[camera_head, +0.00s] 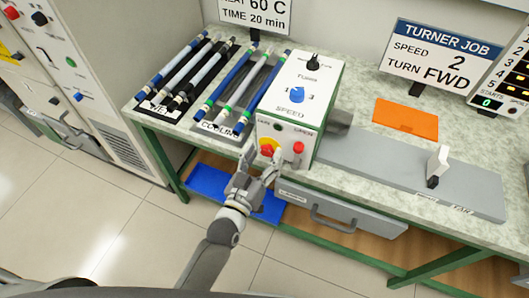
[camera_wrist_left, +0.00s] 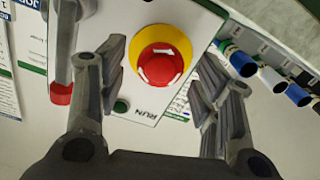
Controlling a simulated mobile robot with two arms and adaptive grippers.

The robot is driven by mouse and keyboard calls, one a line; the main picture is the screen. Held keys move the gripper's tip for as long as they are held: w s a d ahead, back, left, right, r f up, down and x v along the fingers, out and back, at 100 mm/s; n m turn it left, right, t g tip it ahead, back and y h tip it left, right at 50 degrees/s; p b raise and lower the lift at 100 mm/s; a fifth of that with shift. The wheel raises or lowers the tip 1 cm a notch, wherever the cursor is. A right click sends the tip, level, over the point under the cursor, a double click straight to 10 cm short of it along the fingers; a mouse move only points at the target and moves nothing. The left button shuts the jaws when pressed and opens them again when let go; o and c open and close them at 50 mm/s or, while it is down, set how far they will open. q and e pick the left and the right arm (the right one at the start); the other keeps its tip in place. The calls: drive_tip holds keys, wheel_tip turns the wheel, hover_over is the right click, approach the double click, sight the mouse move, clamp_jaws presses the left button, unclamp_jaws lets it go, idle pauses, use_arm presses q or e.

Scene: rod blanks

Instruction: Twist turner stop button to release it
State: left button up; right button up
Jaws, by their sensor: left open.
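The turner (camera_head: 305,88) is a white box with a green edge on the bench, with a blue speed knob (camera_head: 297,95) on top. Its stop button (camera_head: 266,150) is a red mushroom head on a yellow ring on the front face. My left gripper (camera_head: 263,168) is open in front of that face. In the left wrist view the stop button (camera_wrist_left: 161,63) shows between and beyond the two open fingers (camera_wrist_left: 160,80), with nothing gripped. Finger contact with the button cannot be told. My right gripper is not in view.
A red-tipped lever (camera_head: 298,148) stands right of the button. A green button (camera_wrist_left: 121,105) marked RUN is close by. Racks of rods (camera_head: 185,75) lie left of the turner. An orange mat (camera_head: 407,119) and grey bed (camera_head: 400,170) lie right. A drawer handle (camera_head: 330,222) juts out below.

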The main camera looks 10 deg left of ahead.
use_arm(q)
drive_tip(key=shift+w+d, duration=0.1)
drive_tip(key=shift+w, duration=0.3)
drive_tip(key=c, duration=1)
drive_tip(key=shift+m, duration=0.3)
drive_tip(key=shift+c, duration=0.2)
drive_tip(key=m+p, duration=0.2)
drive_tip(key=shift+r+m, duration=0.15)
drive_tip(key=shift+m, duration=0.15)
drive_tip(key=m+p, duration=0.1)
drive_tip(key=m, duration=0.2)
drive_tip(key=shift+s, duration=0.1)
drive_tip(key=shift+m, duration=0.8)
drive_tip(key=shift+r, duration=0.1)
